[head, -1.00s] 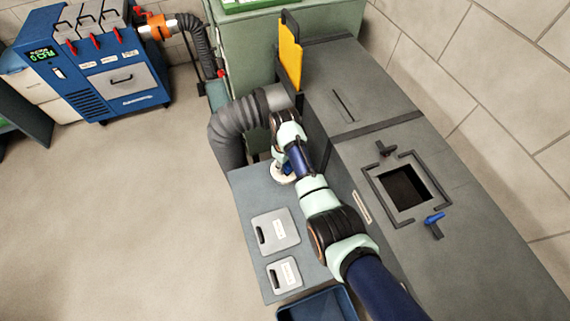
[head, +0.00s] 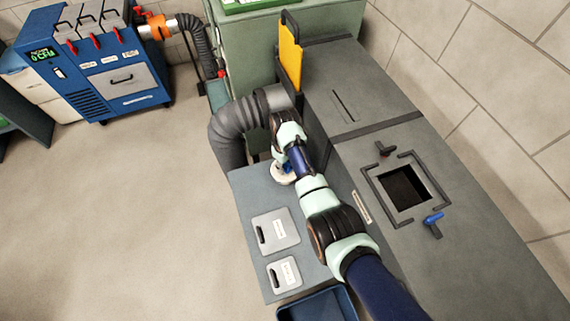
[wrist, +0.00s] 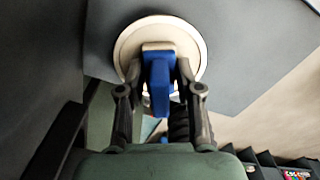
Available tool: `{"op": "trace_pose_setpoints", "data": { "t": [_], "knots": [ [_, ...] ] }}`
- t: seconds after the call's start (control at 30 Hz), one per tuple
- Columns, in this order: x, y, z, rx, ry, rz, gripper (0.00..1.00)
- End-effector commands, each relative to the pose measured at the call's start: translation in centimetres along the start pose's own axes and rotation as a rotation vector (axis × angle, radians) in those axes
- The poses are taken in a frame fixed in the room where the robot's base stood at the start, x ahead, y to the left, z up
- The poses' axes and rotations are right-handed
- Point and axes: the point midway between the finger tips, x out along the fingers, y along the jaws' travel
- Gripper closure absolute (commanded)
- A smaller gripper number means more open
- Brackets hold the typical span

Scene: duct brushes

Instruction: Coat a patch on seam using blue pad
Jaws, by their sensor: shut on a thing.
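My gripper (wrist: 160,72) is shut on the blue pad (wrist: 159,84), holding it between its two fingers by a blue block-like part. The pad is over or in a round whitish dish (wrist: 126,47) on the grey shelf. I cannot tell whether its face touches the dish. In the head view, the dish (head: 281,176) sits at the shelf's far end and my arm partly hides it. A dark band, which may be the seam (head: 372,128), crosses the top of the grey duct to the right. The pad's underside is hidden.
Two grey cover plates (head: 287,236) lie on the shelf (head: 246,199), with a blue tray (head: 318,309) at its near end. The duct has a square opening (head: 402,187) with bracket rails and a blue-handled latch (head: 433,218). A yellow plate (head: 290,58) stands upright behind.

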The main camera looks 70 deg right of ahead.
Motion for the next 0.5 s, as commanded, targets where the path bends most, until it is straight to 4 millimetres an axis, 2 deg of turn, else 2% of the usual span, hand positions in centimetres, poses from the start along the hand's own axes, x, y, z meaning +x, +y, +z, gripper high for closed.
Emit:
{"op": "trace_pose_setpoints", "data": {
  "t": [0.27,0.5],
  "knots": [
    [0.1,-0.1,0.1,0.000,-0.002,-0.001,0.93],
    [-2.0,0.0,0.1,0.000,-0.001,-0.001,0.93]
  ]
}}
